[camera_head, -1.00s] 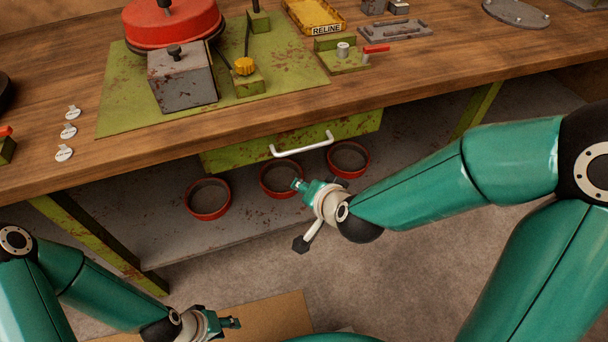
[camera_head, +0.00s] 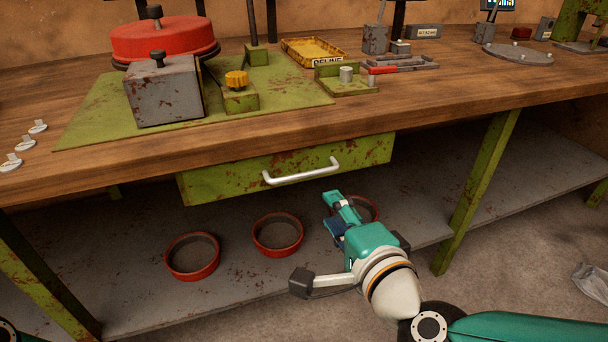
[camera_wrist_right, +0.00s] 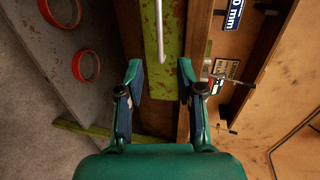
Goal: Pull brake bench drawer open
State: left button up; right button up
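The brake bench drawer (camera_head: 228,182) has a green, rust-stained front under the wooden bench top and looks shut. Its pale bar handle (camera_head: 302,172) runs across the front. In the right wrist view the drawer front (camera_wrist_right: 172,85) lies ahead, with the handle (camera_wrist_right: 158,30) at the top, beyond the fingertips. My right gripper (camera_head: 333,212) is below and slightly right of the handle, apart from it. In the right wrist view my right gripper (camera_wrist_right: 160,78) is open, with nothing between its fingers. My left gripper is out of view.
The bench top (camera_head: 420,105) carries a red drum (camera_head: 165,40), a grey block (camera_head: 165,95) and a yellow tray (camera_head: 312,52). Red rings (camera_head: 278,234) stand on the lower shelf (camera_head: 235,275). A green bench leg (camera_head: 482,190) is right of the drawer.

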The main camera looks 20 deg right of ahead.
jog(key=p, duration=0.6)
send_near(303, 173)
jog(key=w, duration=0.1)
jog(key=shift+f+b+x, duration=0.2)
jog(key=shift+b+x, duration=0.2)
jog(key=shift+x, duration=1.95)
jog(key=shift+f+b+x, duration=0.2)
jog(key=shift+b+x, duration=0.15)
jog(key=shift+x, duration=2)
jog(key=shift+s, duration=0.15)
jog(key=shift+c, duration=0.3)
grip_shut()
